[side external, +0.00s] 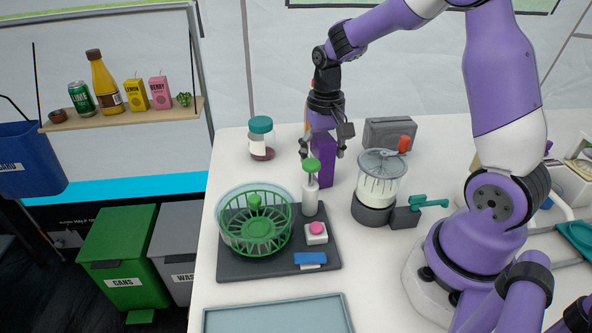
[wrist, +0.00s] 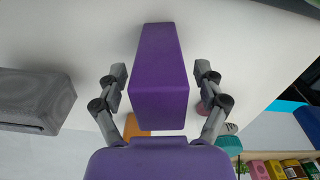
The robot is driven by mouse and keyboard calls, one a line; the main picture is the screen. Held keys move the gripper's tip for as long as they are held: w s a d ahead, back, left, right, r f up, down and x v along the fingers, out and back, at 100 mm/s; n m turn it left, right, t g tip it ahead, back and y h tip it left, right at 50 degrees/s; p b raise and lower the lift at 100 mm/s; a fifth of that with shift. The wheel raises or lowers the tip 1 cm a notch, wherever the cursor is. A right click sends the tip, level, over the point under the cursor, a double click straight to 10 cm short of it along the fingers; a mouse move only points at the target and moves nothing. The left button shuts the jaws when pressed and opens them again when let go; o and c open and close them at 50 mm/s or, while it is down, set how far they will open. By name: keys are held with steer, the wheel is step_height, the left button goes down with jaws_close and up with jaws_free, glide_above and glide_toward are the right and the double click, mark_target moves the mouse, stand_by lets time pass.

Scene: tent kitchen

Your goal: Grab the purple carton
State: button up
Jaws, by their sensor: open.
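The purple carton (side external: 323,160) stands upright on the white table, behind the dark tray. My gripper (side external: 323,150) is above and around it, pointing down. In the wrist view the purple carton (wrist: 160,75) lies between the two open fingers of my gripper (wrist: 160,88). A gap shows on each side, so the fingers look apart from the carton. In the side view part of the carton is hidden by the gripper and by a green-topped white holder in front.
A green-topped white holder (side external: 311,190) and a salad spinner (side external: 255,225) stand on the dark tray (side external: 270,272) in front. A clear blender-like jar (side external: 378,183) is at right, a grey box (side external: 390,132) behind it. A teal-lidded jar (side external: 262,140) stands at left.

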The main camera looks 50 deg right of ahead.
jaws_close()
